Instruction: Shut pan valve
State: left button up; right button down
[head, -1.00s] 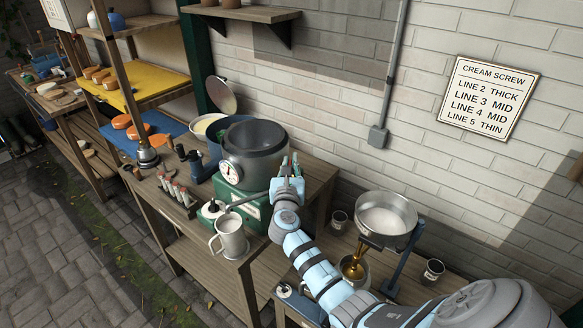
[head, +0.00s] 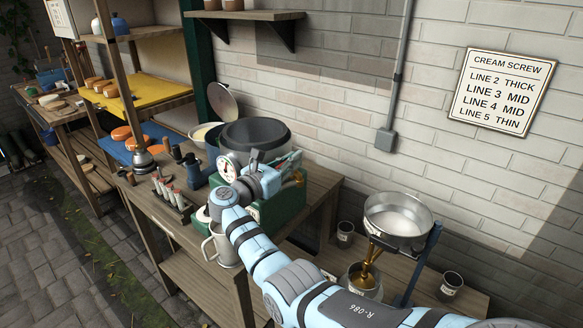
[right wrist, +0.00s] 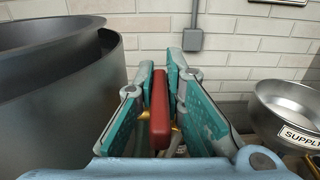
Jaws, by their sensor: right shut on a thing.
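A red lever (right wrist: 160,112) with brass parts behind it stands between the fingers of my right gripper (right wrist: 160,110) in the right wrist view. The jaws are shut on it. In the head view my right gripper (head: 286,165) is at the right side of a large grey pan (head: 255,134) on a green base (head: 283,205), and the lever is not clearly visible there. A shallow metal pan (head: 398,213) stands on a blue stand farther right; its "SUPPLY" label partly shows in the right wrist view (right wrist: 300,138). My left gripper is not in view.
Two small cups (head: 345,233) (head: 451,284) flank the shallow pan. The brick wall (head: 340,100) is behind.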

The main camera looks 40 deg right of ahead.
jog(key=shift+f, duration=0.2)
jog(key=c, duration=1.7)
grip_release()
jog(key=shift+r, duration=0.15)
